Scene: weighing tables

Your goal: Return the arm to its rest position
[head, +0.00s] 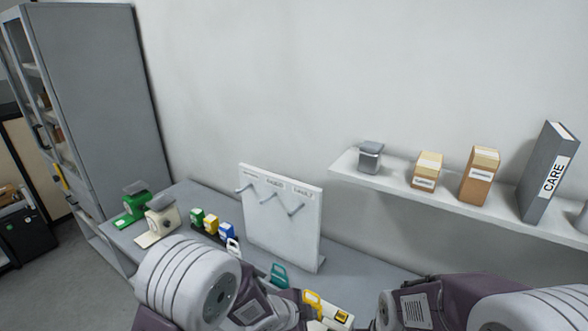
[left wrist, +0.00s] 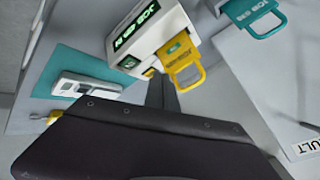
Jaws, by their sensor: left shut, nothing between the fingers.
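My left arm fills the lower middle of the head view as rounded grey and purple links; its fingers are not clearly visible there. In the left wrist view my left gripper (left wrist: 163,96) shows as narrow dark fingers, shut and empty, beyond the dark wrist body. Its tips are near a white device with green displays (left wrist: 150,28) and a yellow tag with a handle (left wrist: 183,66); I cannot tell whether they touch. Links of my right arm show at the lower right of the head view, but its gripper is out of sight.
A white hook board (head: 283,215) stands on the grey table (head: 190,193), with a green scale (head: 135,203) and a cream scale (head: 161,218) to its left. A wall shelf (head: 460,205) holds boxes and a binder. A teal tag (head: 279,273) lies in front of the board.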

